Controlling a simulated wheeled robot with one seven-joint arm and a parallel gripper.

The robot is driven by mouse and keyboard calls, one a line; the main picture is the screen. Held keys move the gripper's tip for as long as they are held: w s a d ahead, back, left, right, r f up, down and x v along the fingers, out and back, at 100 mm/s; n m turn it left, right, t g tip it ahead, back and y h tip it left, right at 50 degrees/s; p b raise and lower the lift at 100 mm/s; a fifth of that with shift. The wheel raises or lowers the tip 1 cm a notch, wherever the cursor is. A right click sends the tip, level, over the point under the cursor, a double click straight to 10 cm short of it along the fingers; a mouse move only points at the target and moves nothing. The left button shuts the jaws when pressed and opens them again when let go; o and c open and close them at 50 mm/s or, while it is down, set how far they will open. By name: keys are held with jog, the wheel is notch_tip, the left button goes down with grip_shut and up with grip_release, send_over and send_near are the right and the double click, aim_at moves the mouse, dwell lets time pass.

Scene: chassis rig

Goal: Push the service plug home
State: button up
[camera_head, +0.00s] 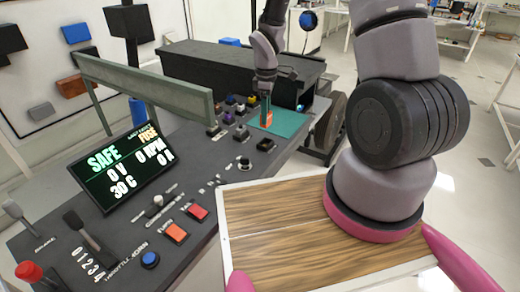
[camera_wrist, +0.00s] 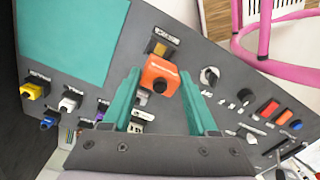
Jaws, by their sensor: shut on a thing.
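The service plug, an orange block with a dark round knob, shows in the wrist view (camera_wrist: 160,76) between the two teal fingers of my gripper (camera_wrist: 160,84). The fingers are shut on its sides. In the head view my gripper (camera_head: 265,110) points down at the console's far part, and the orange plug (camera_head: 266,119) shows small at its tips, in front of the teal mat. A brown-gold fitting (camera_wrist: 161,46) with a label shows just beyond the plug in the wrist view. Whether the plug touches the panel or sits in a socket cannot be told.
The dark console (camera_head: 190,190) carries a lit screen (camera_head: 125,165) reading SAFE and 0 V. Several coloured connectors (camera_wrist: 68,100) sit left of my gripper in the wrist view; a black knob (camera_wrist: 209,75) sits right. The teal mat (camera_head: 285,122) is bare. A long raised bar (camera_head: 150,88) stands behind.

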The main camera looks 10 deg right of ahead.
notch_tip(320, 180, down, 9)
jog(key=shift+f, duration=0.15)
jog(key=shift+s+f, duration=0.1)
jog(key=shift+f, duration=0.15)
dwell(0.4)
